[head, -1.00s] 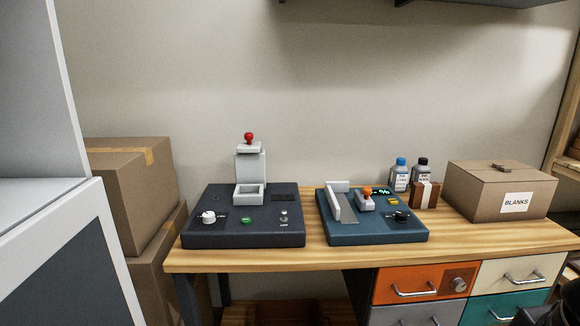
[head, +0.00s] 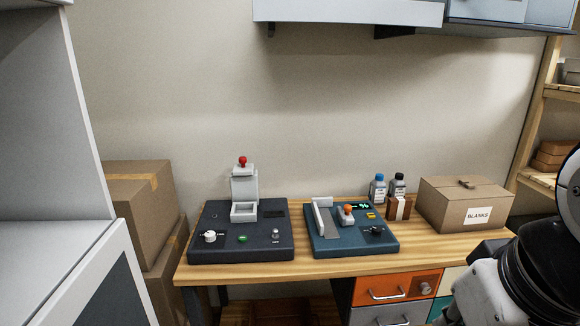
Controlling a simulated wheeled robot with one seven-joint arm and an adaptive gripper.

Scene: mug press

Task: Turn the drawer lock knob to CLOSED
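The drawer lock knob (head: 425,289) is a small round grey knob on the right side of the orange drawer front (head: 398,288), under the right part of the wooden bench. A silver bar handle (head: 387,294) is to its left on the same drawer. The knob's setting and any lettering are too small to read. My arm shows at the right edge of the view, in front of the bench and drawers. My gripper itself is not in view, so whether it holds anything is hidden.
On the wooden bench (head: 330,263) stand a dark press unit (head: 265,248), a blue unit (head: 340,246), small bottles (head: 378,189) and a BLANKS carton (head: 440,205). A grey drawer (head: 375,316) is below the orange one. Cardboard boxes (head: 140,195) and a white cabinet stand left.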

